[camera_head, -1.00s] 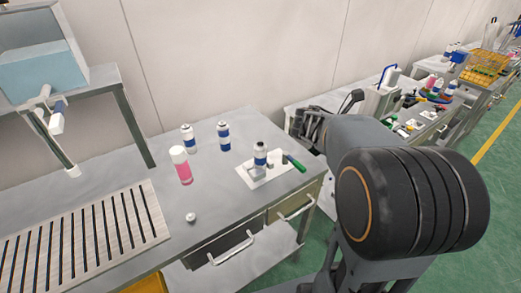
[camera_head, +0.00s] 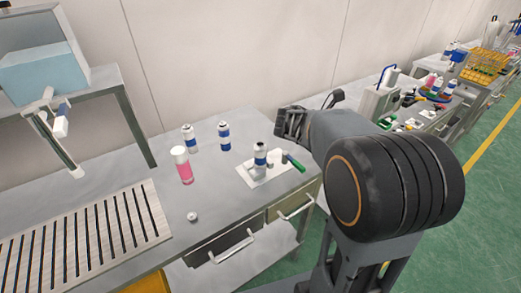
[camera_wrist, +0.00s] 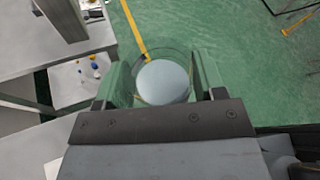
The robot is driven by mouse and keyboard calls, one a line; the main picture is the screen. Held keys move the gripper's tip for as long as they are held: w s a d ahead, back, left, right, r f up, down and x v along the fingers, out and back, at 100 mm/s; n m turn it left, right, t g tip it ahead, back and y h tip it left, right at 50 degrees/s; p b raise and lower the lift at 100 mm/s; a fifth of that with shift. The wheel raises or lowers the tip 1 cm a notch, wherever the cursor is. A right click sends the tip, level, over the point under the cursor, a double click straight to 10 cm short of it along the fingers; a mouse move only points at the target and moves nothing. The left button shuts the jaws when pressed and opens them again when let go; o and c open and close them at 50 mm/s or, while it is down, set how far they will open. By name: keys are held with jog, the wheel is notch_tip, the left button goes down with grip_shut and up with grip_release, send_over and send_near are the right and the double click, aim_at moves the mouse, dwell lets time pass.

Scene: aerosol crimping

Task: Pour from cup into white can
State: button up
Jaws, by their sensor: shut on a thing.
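In the wrist view my gripper (camera_wrist: 162,82) is shut on a clear cup (camera_wrist: 163,80) with a pale blue-grey round surface inside. In the head view my gripper (camera_head: 290,122) is above the right back part of the near table, and the cup cannot be made out there. A white can with a blue band (camera_head: 261,156) stands upright on a white plate, below and left of my gripper.
A pink bottle with a white top (camera_head: 181,165) and a small white cap (camera_head: 192,217) are on the table (camera_head: 215,185). A green-handled tool (camera_head: 293,161) lies beside the plate. A slatted rack (camera_head: 85,240) and a raised blue tank (camera_head: 45,70) are at left.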

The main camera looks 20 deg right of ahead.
jog(key=w+a+p, duration=0.5)
jog(key=a, duration=0.5)
jog(key=w+a+p, duration=0.5)
jog(key=a, duration=0.6)
jog(key=shift+w, duration=0.3)
dwell(3.3)
jog(key=shift+r, duration=0.1)
jog(key=shift+h+p, duration=0.7)
jog(key=shift+p, duration=0.5)
jog(key=shift+w+d+f+n+g+h, duration=0.15)
jog(key=shift+d+f+n+h, duration=0.1)
jog(key=shift+f+h, duration=0.25)
jog(key=shift+d+f+n+g+h, duration=0.2)
jog(key=shift+f+h, duration=0.2)
jog(key=shift+f, duration=0.15)
